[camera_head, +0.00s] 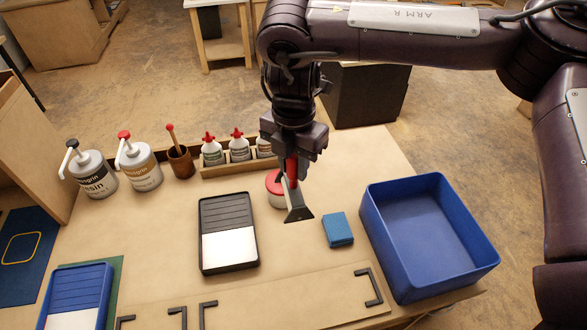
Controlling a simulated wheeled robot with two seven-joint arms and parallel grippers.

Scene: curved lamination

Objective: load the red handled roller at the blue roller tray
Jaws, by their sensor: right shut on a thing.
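My right gripper (291,153) points down over the middle of the table. It is shut on the red handle of the red handled roller (292,171). The roller's head hangs below the jaws and looks dark and wedge-shaped from here; its far side is hidden. I cannot tell how far the head is above the table. The blue roller tray (80,280) lies at the lower left, with a ribbed ramp and a white pool, cut off by the picture's bottom edge. The roller is well to the right of it. My left gripper is not in view.
A black tray (228,213) with a white pool lies between roller and blue tray. A red-lidded can (273,182) is just behind the roller. A blue block (338,230) and large blue bin (425,190) are to the right. Pump bottles (92,175) stand at the back left.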

